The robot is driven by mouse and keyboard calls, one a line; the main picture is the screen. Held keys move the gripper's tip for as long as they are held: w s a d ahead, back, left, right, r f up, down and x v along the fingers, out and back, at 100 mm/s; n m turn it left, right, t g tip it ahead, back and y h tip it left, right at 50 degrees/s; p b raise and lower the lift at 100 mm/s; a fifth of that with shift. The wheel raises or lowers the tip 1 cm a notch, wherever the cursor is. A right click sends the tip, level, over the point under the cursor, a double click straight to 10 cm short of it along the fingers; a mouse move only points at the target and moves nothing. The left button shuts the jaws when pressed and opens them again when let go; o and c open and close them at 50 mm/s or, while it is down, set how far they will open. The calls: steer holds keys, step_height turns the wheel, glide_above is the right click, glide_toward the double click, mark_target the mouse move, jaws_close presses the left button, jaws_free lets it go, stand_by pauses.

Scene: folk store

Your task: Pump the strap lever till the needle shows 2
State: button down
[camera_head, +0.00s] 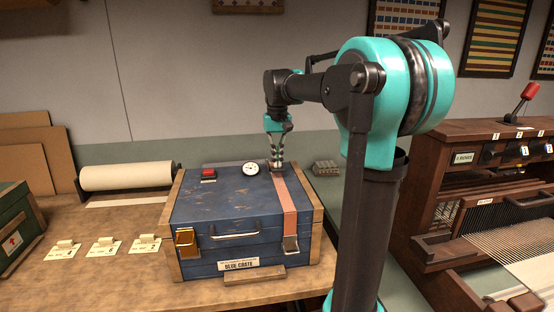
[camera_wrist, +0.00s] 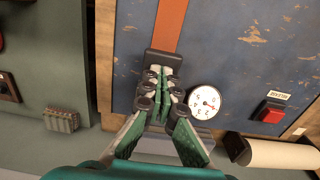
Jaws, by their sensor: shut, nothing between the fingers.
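The blue crate (camera_head: 215,200) stands on the wooden table, with an orange strap (camera_head: 285,200) running over its lid and down its front. In the wrist view the strap (camera_wrist: 171,25) ends at a dark strap lever (camera_wrist: 163,60). My gripper (camera_head: 277,163) is shut and empty, pointing down at this lever. In the wrist view the fingertips (camera_wrist: 160,78) overlap the lever and hide part of it; I cannot tell whether they touch it. The round white gauge (camera_head: 251,169) is beside the lever. Its small red needle shows in the wrist view (camera_wrist: 206,101), but its number is too small to read surely.
A red button (camera_head: 209,173) sits on the lid, left of the gauge. A green crate (camera_head: 15,225) stands far left; a wooden loom (camera_head: 490,200) stands right.

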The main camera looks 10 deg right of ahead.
step_height(320, 180, up, 9)
stand_by(0.7)
stand_by(0.7)
steer(key=shift+w+f, duration=0.2)
steer(key=shift+f, duration=0.75)
steer(key=shift+w+f, duration=0.15)
steer(key=shift+f, duration=0.75)
stand_by(0.3)
steer(key=shift+f, duration=0.1)
steer(key=shift+s+f, duration=0.2)
steer(key=shift+f, duration=1.15)
steer(key=shift+s+f, duration=0.15)
steer(key=shift+f, duration=1.15)
step_height(320, 180, up, 9)
